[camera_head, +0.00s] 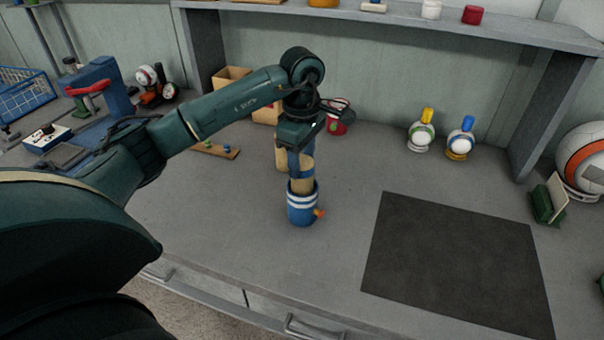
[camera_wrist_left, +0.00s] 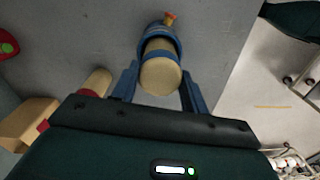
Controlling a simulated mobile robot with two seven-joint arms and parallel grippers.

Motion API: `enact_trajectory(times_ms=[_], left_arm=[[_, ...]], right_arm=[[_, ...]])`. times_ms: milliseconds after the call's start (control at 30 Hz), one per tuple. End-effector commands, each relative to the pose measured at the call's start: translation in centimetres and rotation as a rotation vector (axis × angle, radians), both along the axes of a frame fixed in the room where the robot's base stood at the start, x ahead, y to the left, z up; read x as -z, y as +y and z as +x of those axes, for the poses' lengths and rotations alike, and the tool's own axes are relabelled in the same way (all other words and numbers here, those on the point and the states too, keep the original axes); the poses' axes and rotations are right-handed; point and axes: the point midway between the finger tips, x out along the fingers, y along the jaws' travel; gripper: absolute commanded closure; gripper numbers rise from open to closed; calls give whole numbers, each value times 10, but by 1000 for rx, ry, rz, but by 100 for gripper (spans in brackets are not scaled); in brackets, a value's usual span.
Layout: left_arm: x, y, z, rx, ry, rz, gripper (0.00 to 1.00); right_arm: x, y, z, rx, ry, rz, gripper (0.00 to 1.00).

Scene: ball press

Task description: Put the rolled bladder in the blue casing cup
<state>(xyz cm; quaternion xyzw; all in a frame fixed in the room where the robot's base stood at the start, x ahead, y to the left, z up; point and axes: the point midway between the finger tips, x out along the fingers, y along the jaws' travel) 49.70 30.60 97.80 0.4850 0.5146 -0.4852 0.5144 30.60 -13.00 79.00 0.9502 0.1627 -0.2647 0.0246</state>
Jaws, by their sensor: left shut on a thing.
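The rolled bladder (camera_head: 302,187) is a tan cylinder, held upright between the blue fingers of my left gripper (camera_head: 301,170). Its lower end meets the mouth of the blue casing cup (camera_head: 301,212), which has white bands and an orange tip on its side. The bladder appears to be at least partly inside the rim; how deep is hidden. In the left wrist view the bladder's round top (camera_wrist_left: 161,77) lies between the finger tips, with the blue cup (camera_wrist_left: 158,43) around its far end. My right gripper is not in view.
Another tan cylinder (camera_head: 281,156) stands just behind the arm's gripper. A red cup (camera_head: 337,124), tan boxes (camera_head: 232,78) and two capped white balls (camera_head: 421,135) stand further back. A dark mat (camera_head: 456,264) lies bare to the right. The bench's front edge is near the cup.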

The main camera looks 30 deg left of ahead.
Motion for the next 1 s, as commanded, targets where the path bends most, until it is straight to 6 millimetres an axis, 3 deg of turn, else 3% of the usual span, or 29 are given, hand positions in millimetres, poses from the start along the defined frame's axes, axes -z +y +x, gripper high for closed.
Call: enact_trajectory(times_ms=[167,400,767,800,1000], left_arm=[[12,0,0,0,1,1,90],[43,0,0,0,2,-1,90],[49,0,0,0,-1,0,90],[49,0,0,0,-1,0,55],[48,0,0,0,0,0,39]], right_arm=[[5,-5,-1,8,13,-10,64],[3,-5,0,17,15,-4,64],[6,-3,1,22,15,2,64],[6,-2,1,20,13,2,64],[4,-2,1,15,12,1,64]])
